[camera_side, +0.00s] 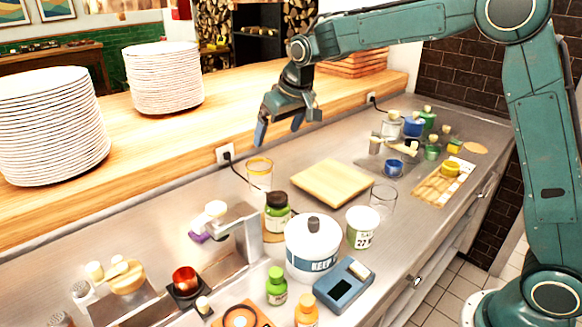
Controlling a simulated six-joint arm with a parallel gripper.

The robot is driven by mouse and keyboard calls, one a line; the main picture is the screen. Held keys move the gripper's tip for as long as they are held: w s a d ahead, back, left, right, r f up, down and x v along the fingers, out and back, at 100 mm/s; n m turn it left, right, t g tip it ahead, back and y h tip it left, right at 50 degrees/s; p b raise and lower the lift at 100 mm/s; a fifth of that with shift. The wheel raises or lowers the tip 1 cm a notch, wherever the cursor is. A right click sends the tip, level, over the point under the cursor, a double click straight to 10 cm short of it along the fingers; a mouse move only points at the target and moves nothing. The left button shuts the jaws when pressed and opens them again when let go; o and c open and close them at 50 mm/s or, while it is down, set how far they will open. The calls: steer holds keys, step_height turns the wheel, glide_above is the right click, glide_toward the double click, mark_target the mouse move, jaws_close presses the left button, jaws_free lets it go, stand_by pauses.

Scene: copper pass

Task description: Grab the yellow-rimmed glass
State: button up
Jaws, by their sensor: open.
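The yellow-rimmed glass (260,175) stands upright on the steel counter, near the wall outlet and left of the wooden cutting board. It is clear, with a yellow band at its top. My gripper (280,135) is open and empty, in the air above and slightly right of the glass. Its fingers point down, and they appear apart from the glass. A second clear glass (382,200), without a yellow rim, stands right of the cutting board.
The cutting board (331,183) lies right of the glass. A dark-lidded green jar (277,212), a white pot (312,250) and a white-green tub (362,228) stand in front. A raised wooden shelf (215,117) with plate stacks (163,80) runs behind. An outlet (229,153) is close by.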

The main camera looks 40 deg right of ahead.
mark_target(261, 160)
steer(key=shift+w+a+r+x, duration=0.15)
steer(key=shift+w+x, duration=0.15)
steer(key=shift+x, duration=1.75)
steer(key=shift+w+a+r+x, duration=0.1)
steer(key=shift+w+x, duration=0.2)
steer(key=shift+x, duration=1.8)
steer(key=shift+w+a+r+x, duration=0.15)
steer(key=shift+w+x, duration=0.1)
steer(key=shift+x, duration=1.8)
steer(key=shift+d, duration=0.1)
steer(key=shift+f, duration=0.1)
steer(key=shift+x, duration=2.5)
steer(key=shift+s+d, duration=0.1)
steer(key=shift+d, duration=0.05)
steer(key=c, duration=1.2)
